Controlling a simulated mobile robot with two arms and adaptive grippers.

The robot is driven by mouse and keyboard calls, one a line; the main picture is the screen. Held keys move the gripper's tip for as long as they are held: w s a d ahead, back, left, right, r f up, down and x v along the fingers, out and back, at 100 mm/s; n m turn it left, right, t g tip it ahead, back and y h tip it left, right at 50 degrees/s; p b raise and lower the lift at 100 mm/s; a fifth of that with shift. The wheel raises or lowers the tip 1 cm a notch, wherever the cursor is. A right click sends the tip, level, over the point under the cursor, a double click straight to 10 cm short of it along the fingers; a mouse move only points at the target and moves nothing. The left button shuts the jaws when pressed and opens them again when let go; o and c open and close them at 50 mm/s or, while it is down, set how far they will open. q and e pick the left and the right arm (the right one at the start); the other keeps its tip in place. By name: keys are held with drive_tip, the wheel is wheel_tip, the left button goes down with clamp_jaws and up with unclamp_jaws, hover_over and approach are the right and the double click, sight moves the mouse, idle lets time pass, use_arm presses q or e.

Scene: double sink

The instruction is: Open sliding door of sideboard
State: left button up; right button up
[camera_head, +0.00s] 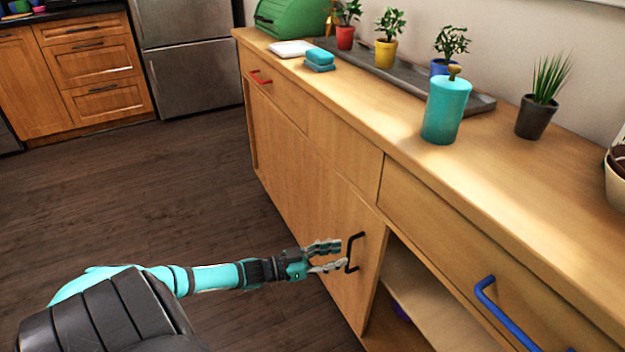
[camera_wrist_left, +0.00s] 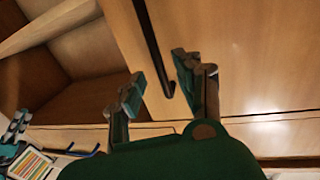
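The sideboard's wooden sliding door (camera_head: 310,205) is the panel with a black bar handle (camera_head: 354,252) near its right edge. An open compartment with a shelf (camera_head: 440,305) shows to the right of that edge. My left gripper (camera_head: 330,256) is at the handle, its fingers spread and pointing at it. In the left wrist view the black handle (camera_wrist_left: 152,45) runs down between the two spread fingertips (camera_wrist_left: 158,78). The fingers are not closed on it; whether one touches it I cannot tell. My right gripper does not show in the head view.
The sideboard top (camera_head: 400,150) holds a teal dispenser (camera_head: 446,108), sponges (camera_head: 320,59), several potted plants and a green box (camera_head: 290,18). A drawer with a blue handle (camera_head: 505,315) is at the right. The dark floor (camera_head: 130,190) on the left is clear.

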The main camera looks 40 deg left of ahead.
use_arm(q)
drive_tip(key=v, duration=0.8)
drive_tip(key=shift+s+a, duration=0.1)
